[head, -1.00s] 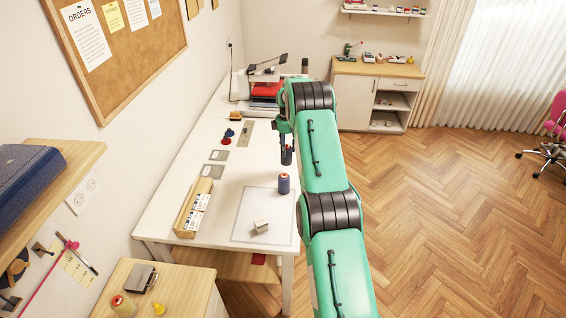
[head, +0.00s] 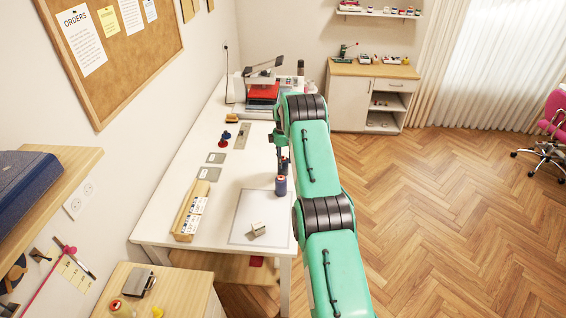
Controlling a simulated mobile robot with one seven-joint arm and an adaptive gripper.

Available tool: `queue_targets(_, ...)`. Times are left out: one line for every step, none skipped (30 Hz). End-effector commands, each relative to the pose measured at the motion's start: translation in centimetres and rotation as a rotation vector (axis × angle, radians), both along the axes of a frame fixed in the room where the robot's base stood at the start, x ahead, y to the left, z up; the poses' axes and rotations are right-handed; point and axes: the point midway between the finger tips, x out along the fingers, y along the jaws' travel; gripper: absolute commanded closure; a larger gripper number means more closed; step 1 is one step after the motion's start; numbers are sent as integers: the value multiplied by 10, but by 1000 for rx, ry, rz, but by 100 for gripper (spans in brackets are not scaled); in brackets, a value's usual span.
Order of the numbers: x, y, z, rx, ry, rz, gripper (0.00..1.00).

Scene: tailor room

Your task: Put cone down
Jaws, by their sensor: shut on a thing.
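My gripper (head: 281,158) is over the right side of the white table (head: 213,134), partly hidden by my arm. It is shut on a small dark blue cone (head: 284,166), which is hard to make out against the dark fingers. A second dark blue cone (head: 281,187) with an orange top stands upright at the far right corner of the pale mat (head: 259,208). In the picture the held cone is just above and behind it. I cannot tell whether the two touch, or whether the held cone touches the table.
A small pale block (head: 258,229) lies on the mat. A wooden box with white cards (head: 192,211) stands to the left. Red and blue pieces (head: 225,137) and grey plates (head: 209,174) lie farther back. A machine (head: 264,88) stands at the far end.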

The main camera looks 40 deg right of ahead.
Motion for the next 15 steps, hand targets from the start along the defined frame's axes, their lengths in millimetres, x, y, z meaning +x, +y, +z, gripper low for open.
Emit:
queue_targets(0,0,-5,0,0,0,88)
queue_targets(0,0,-6,0,0,0,88)
queue_targets(0,0,-9,-1,0,0,88)
queue_targets(0,0,-10,-1,0,0,88)
queue_targets(0,0,-11,-1,0,0,88)
queue_targets(0,0,-12,-1,0,0,88)
queue_targets(0,0,-12,0,-1,0,88)
queue_targets(0,0,-12,-1,0,0,88)
queue_targets(0,0,-12,-1,0,0,88)
queue_targets(0,0,-12,-1,0,0,88)
queue_targets(0,0,-12,-1,0,0,88)
queue_targets(0,0,-12,-1,0,0,88)
queue_targets(0,0,-12,-1,0,0,88)
queue_targets(0,0,-12,-1,0,0,88)
queue_targets(0,0,-13,-1,0,0,88)
